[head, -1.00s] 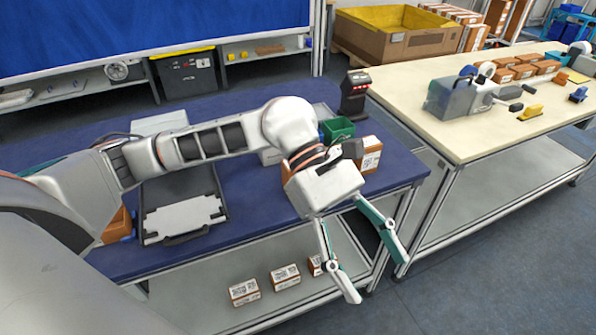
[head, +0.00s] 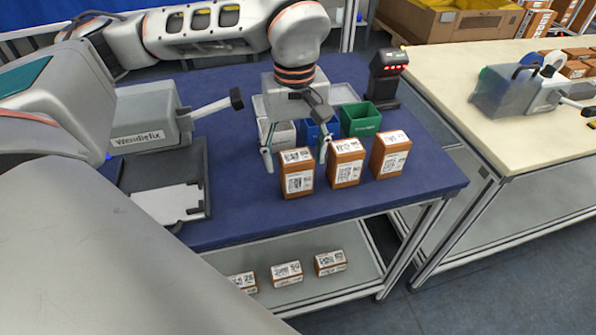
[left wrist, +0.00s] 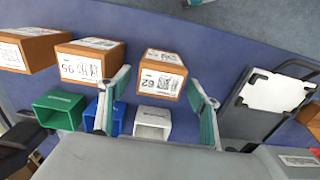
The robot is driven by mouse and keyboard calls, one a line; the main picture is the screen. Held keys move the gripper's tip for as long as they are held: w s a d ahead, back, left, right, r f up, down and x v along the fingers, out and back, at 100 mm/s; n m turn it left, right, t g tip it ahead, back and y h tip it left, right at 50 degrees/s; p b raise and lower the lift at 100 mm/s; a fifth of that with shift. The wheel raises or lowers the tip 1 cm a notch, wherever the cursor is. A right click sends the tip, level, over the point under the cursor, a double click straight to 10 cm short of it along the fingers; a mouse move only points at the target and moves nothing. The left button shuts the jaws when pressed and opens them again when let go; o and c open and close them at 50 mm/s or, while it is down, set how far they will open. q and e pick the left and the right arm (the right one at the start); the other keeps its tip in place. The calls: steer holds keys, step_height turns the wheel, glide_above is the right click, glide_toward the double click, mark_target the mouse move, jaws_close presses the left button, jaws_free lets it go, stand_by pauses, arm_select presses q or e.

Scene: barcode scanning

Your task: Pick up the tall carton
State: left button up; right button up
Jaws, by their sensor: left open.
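Three orange-brown cartons with white labels stand upright in a row on the blue table: a left carton (head: 297,183), a middle carton (head: 345,172) and a right carton (head: 389,164). They look close in height, so I cannot tell which is the tall carton. My left gripper (head: 295,155) is open and empty, just behind the left carton, its fingers spread to either side. In the left wrist view, the left carton (left wrist: 159,85) lies ahead between the open fingers (left wrist: 157,93), with the middle carton (left wrist: 88,65) beside it. My right gripper is out of view.
White (head: 279,133), blue (head: 310,132) and green (head: 360,121) bins stand behind the cartons. A black scanner (head: 386,78) with red lights is at the back right. A grey machine (head: 148,122) stands left. Small cartons (head: 287,272) lie on the lower shelf.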

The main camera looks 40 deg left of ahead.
mark_target(296, 175)
arm_select(q)
steer(key=f, duration=0.5)
steer(key=shift+s+d, duration=0.2)
steer(key=shift+d, duration=0.05)
steer(key=c, duration=1.4)
